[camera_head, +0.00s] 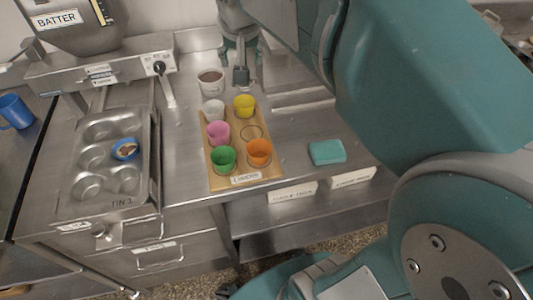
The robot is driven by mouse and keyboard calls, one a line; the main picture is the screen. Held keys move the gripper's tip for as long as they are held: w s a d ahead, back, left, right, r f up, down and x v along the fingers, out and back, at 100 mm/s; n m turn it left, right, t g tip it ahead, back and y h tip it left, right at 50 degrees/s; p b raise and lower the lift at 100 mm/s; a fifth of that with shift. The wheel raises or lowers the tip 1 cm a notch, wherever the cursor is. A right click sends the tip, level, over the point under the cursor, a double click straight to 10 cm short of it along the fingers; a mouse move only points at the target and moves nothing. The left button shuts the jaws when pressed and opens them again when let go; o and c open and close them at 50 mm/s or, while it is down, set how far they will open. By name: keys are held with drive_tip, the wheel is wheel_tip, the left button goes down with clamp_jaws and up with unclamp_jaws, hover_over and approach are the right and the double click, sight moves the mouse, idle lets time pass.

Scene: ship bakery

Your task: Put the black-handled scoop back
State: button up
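My gripper (240,74) points down over the back of the steel counter, just right of a white tub (211,87) with brown contents. It is small and dark here, and I cannot tell whether its fingers are open or shut, or whether they hold anything. I cannot clearly make out a black-handled scoop; my gripper and arm cover part of the back counter.
A wooden board (221,182) holds several coloured cups and one empty hole. A muffin tin (92,208) with one blue filled cup stands left, below the batter machine (85,35). A teal sponge (327,152) lies right. My arm blocks the right side.

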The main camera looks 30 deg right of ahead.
drive_tip(key=s+a+f+n, duration=0.1)
drive_tip(key=s+f+n, duration=0.1)
drive_tip(key=s+f, duration=0.3)
drive_tip(key=s+a+f+n+t+y, duration=0.1)
drive_tip(key=s+f, duration=0.3)
drive_tip(key=s, duration=0.8)
drive_tip(key=shift+s+a+f+n, duration=0.15)
drive_tip(key=shift+a+f+n, duration=0.2)
drive_tip(key=shift+a+n, duration=0.2)
